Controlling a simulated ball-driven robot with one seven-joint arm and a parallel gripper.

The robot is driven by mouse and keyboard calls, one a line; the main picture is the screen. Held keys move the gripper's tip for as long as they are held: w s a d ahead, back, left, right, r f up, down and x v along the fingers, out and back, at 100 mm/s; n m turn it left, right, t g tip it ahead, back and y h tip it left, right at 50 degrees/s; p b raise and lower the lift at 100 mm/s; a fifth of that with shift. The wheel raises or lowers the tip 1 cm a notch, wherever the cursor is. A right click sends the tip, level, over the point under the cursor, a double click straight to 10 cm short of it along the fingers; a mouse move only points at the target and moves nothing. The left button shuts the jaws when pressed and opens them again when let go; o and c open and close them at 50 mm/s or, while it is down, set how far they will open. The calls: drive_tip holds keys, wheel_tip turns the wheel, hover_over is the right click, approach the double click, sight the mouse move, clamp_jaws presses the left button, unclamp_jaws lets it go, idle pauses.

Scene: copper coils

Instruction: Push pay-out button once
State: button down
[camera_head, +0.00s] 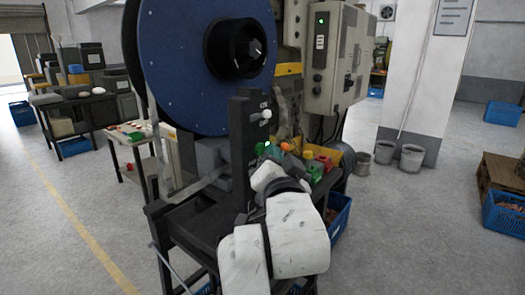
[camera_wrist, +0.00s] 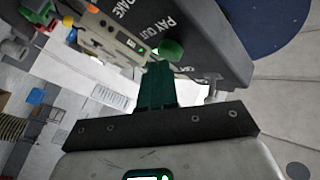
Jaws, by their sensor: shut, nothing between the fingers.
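The pay-out button is a round green knob (camera_wrist: 171,48) beside the white "PAY OUT" lettering on a dark control panel (camera_wrist: 205,38) in the wrist view. My gripper (camera_wrist: 158,66) is shut and empty, its dark green fingers pointing up at the panel. The fingertips are just below and slightly left of the button; I cannot tell whether they touch it. In the head view the upright black panel (camera_head: 240,130) stands before the blue reel, with a white knob (camera_head: 266,114) near its top. My arm hides most of the gripper there.
A large blue reel (camera_head: 185,60) rises behind the panel. A grey electrical box (camera_head: 333,60) with a green light is at upper right. Coloured parts and a yellow bin (camera_head: 328,153) lie just right of my wrist. Open floor lies on both sides.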

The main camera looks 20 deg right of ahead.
drive_tip(key=shift+w+a, duration=0.25)
drive_tip(key=shift+w, duration=0.1)
idle(0.4)
drive_tip(key=shift+s+d, duration=0.1)
drive_tip(key=shift+s, duration=0.05)
drive_tip(key=shift+s+d, duration=0.4)
drive_tip(key=shift+s, duration=0.2)
drive_tip(key=shift+d, duration=0.1)
drive_tip(key=shift+s+d, duration=0.7)
drive_tip(key=shift+s, duration=0.35)
drive_tip(key=shift+s+d, duration=0.7)
drive_tip(key=shift+s, duration=0.3)
